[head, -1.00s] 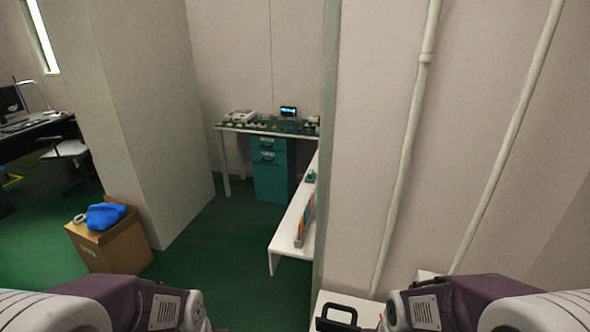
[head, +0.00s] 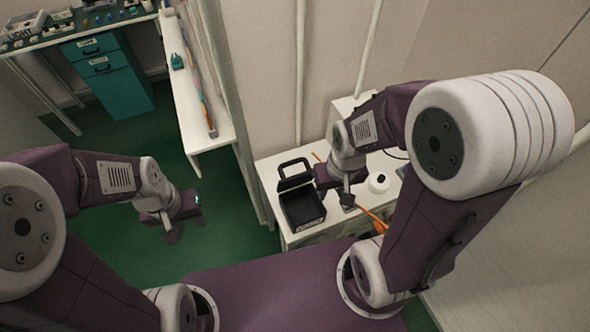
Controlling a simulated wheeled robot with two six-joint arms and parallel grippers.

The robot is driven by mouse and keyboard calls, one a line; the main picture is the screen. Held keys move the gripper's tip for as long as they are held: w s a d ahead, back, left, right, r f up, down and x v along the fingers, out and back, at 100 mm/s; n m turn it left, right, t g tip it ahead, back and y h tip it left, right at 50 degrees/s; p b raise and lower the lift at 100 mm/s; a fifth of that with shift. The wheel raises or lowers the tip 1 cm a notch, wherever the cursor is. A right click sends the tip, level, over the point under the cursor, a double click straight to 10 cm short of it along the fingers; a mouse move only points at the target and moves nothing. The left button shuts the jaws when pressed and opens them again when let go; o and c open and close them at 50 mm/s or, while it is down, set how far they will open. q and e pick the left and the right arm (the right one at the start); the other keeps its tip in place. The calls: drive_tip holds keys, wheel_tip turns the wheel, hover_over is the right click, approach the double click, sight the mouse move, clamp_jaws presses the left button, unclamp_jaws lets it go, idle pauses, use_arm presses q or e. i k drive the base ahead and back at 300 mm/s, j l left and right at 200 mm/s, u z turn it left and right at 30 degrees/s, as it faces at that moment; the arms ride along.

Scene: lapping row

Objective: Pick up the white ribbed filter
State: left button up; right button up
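A small white round object (head: 379,182) with a dark spot on top sits on the white table, just right of my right gripper. It may be the white ribbed filter, but I cannot make out ribs at this size. My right gripper (head: 347,198) points down above the table, between a black case and the white object, apart from the white object. Its fingers are small and partly hidden, so its opening is unclear. My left gripper (head: 184,226) hangs over the green floor at the left, away from the table. Its fingers look spread, with nothing between them.
An open black case (head: 303,207) stands on the white table (head: 268,175), left of my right gripper. An orange-handled item (head: 377,221) lies near the table front. A narrow white shelf (head: 185,105) and a cluttered workbench with teal drawers (head: 108,72) are at upper left.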

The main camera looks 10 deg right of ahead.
sight(379, 183)
drive_tip(key=i+j+z, duration=0.15)
drive_tip(key=j+z, duration=0.3)
drive_tip(key=i+j+z, duration=0.1)
drive_tip(key=j+z, duration=0.2)
drive_tip(key=z, duration=0.15)
drive_tip(key=j+z, duration=1.35)
drive_tip(key=k+j+z, duration=0.2)
drive_tip(key=z, duration=0.25)
drive_tip(key=l+u, duration=0.2)
drive_tip(key=l, duration=0.2)
drive_tip(key=k+l+u, duration=0.1)
drive_tip(key=l+u, duration=0.15)
drive_tip(key=k+l+u, duration=0.2)
drive_tip(key=l, duration=0.3)
drive_tip(key=l+u, duration=0.2)
drive_tip(key=l, duration=0.15)
drive_tip(key=i+l+u, duration=0.1)
drive_tip(key=l+u, duration=0.3)
drive_tip(key=l, duration=0.2)
drive_tip(key=l+u, duration=0.35)
drive_tip(key=l, duration=0.2)
drive_tip(key=k+l+u, duration=0.1)
drive_tip(key=l+u, duration=0.3)
drive_tip(key=l, duration=0.2)
drive_tip(key=i+l+u, duration=0.55)
drive_tip(key=l, duration=0.15)
drive_tip(key=l+u, duration=0.3)
drive_tip(key=i+l, duration=0.05)
drive_tip(key=l, duration=0.05)
